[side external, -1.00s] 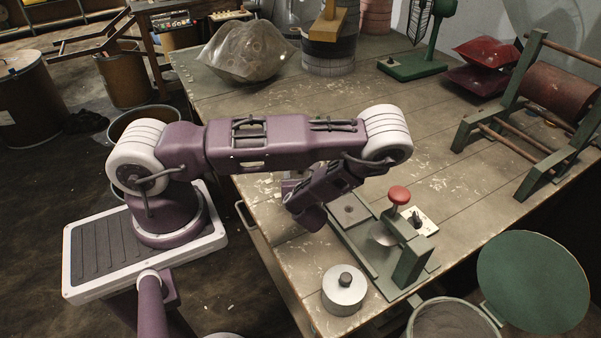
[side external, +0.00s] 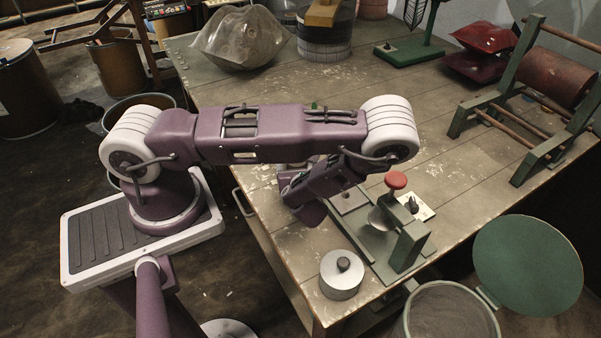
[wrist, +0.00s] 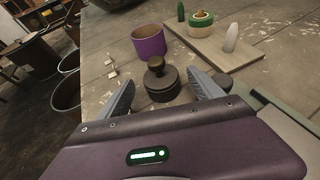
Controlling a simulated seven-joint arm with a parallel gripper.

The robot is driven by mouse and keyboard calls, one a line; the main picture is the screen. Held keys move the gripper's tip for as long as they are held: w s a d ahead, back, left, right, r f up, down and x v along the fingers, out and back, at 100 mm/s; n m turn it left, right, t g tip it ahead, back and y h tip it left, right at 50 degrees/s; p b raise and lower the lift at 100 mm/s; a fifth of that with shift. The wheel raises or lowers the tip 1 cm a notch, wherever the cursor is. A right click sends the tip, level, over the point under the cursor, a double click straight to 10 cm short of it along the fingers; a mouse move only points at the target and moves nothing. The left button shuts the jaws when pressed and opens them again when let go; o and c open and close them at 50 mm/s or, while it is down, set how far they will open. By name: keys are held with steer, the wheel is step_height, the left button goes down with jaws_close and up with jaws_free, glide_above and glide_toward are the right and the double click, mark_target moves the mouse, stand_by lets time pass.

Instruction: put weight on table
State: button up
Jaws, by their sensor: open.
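In the wrist view a dark round weight (wrist: 161,82) with a knob on top stands upright on the table. My gripper (wrist: 160,90) is open, with one finger to each side of this weight; I cannot tell whether they touch it. I cannot tell whether both views show the same weight. The table (side external: 300,92) is worn wood. In the side view my arm hides the fingertips.
A green press (side external: 408,245) with a red knob stands right of my gripper. The wrist view shows a purple cup (wrist: 149,41) just beyond the dark weight and a board (wrist: 218,52) with small objects. A lidded bin (side external: 450,310) stands by the table's front edge.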

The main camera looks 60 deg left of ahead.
steer(key=v, duration=0.8)
steer(key=shift+s+d+r, duration=0.1)
steer(key=shift+d+r, duration=0.05)
steer(key=shift+d, duration=0.15)
